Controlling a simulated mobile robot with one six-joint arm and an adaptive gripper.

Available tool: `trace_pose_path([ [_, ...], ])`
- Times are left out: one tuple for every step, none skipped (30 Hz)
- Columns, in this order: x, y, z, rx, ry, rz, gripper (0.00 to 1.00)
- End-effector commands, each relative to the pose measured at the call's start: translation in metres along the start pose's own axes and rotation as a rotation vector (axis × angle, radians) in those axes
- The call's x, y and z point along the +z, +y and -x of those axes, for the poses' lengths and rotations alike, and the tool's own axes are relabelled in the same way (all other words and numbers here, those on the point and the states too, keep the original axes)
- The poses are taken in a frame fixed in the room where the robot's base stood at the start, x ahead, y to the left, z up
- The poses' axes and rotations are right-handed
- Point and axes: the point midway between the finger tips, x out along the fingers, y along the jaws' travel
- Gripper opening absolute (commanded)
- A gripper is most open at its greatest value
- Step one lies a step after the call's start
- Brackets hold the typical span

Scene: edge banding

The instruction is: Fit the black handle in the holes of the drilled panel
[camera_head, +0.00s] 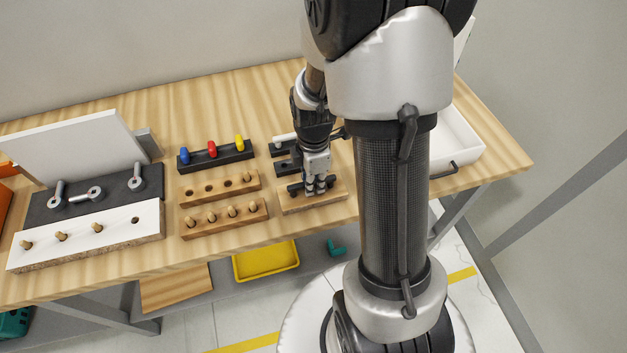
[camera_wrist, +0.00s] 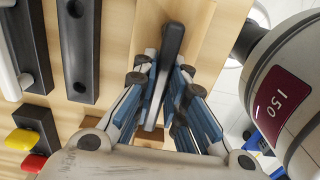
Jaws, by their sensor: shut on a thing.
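My gripper (camera_head: 315,187) is shut on the black handle (camera_head: 295,188), low over a pale wooden panel (camera_head: 318,203) near the table's front edge. In the wrist view the handle (camera_wrist: 172,42) runs lengthwise between the blue-padded fingers of my gripper (camera_wrist: 164,75), over the pale wood of the panel (camera_wrist: 212,30). The handle's legs and the panel's holes are hidden by the handle and fingers. I cannot tell whether the legs are in the holes or only above them.
A black block with holes (camera_wrist: 78,50) lies just behind the panel, beside a white handle (camera_wrist: 7,60) on a black holder. Wooden peg blocks (camera_head: 225,218) stand left. A white tray (camera_head: 455,135) is at right, behind my arm. A rack holds coloured pieces (camera_head: 212,149).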

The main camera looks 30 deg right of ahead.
Motion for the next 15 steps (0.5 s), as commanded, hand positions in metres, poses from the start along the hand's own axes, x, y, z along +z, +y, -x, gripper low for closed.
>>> trace_pose_path([
  [0.0,0.0001,0.0001,0.0,0.0,0.0,0.0],
  [0.0,0.0,0.0001,0.0,0.0,0.0,0.13],
  [0.0,0.0,0.0001,0.0,0.0,0.0,0.15],
  [0.0,0.0,0.0001,0.0,0.0,0.0,0.17],
  [0.0,0.0001,0.0001,0.0,0.0,0.0,0.19],
  [0.0,0.0001,0.0001,0.0,0.0,0.0,0.22],
  [0.0,0.0001,0.0001,0.0,0.0,0.0,0.24],
  [0.0,0.0001,0.0001,0.0,0.0,0.0,0.26],
  [0.0,0.0001,0.0001,0.0,0.0,0.0,0.29],
  [0.0,0.0001,0.0001,0.0,0.0,0.0,0.31],
  [0.0,0.0001,0.0001,0.0,0.0,0.0,0.33],
  [0.0,0.0001,0.0001,0.0,0.0,0.0,0.35],
  [0.0,0.0001,0.0001,0.0,0.0,0.0,0.35],
  [0.0,0.0001,0.0001,0.0,0.0,0.0,0.35],
  [0.0,0.0001,0.0001,0.0,0.0,0.0,0.35],
])
